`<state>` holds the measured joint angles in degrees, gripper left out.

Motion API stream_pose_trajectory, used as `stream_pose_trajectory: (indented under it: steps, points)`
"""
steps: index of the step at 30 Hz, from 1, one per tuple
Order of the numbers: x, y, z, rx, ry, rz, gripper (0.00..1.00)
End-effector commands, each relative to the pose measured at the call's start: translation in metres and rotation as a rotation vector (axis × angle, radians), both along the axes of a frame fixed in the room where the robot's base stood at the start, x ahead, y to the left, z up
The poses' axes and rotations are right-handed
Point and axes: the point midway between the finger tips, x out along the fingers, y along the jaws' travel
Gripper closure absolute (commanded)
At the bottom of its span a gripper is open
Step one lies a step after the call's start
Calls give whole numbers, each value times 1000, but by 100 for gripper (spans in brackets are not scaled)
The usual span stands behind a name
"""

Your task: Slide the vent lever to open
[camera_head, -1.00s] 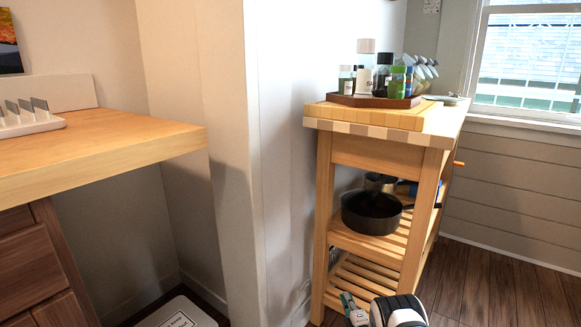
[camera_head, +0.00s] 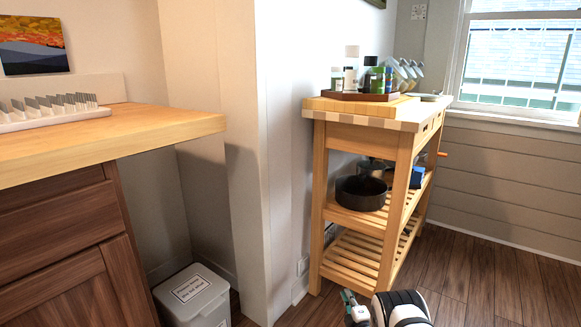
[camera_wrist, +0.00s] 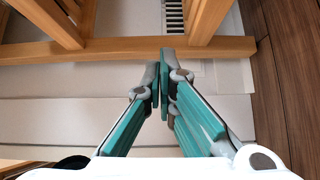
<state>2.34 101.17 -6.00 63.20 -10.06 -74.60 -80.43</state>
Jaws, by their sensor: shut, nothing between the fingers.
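A pale wall vent with dark slats (camera_wrist: 173,14) shows at the top of the wrist view, partly hidden by the cart's wood. I cannot make out its lever. My gripper (camera_wrist: 160,78) is shut and empty in the wrist view, its teal fingers together in front of the cart's wooden rail and apart from the vent. In the head view my gripper (camera_head: 347,298) is low in the picture, in front of the cart's lower slatted shelf.
A wooden kitchen cart (camera_head: 332,160) stands against the wall, with a dark pot (camera_head: 361,195) on its middle shelf. A grey bin (camera_head: 192,297) stands under the wooden counter (camera_head: 120,138) at left. Brown floor (camera_head: 500,275) is clear at right.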

Motion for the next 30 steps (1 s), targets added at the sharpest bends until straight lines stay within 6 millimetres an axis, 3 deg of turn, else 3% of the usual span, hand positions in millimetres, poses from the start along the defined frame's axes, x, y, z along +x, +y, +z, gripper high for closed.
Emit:
stream_pose_trajectory:
  steps: [8,17,24,30]
  points:
    - [21,-5,28,37,56,-25,100]
    - [52,-15,88,118,162,-81,100]
    - [67,-26,178,251,314,-174,100]
    - [51,-31,254,380,449,-268,100]
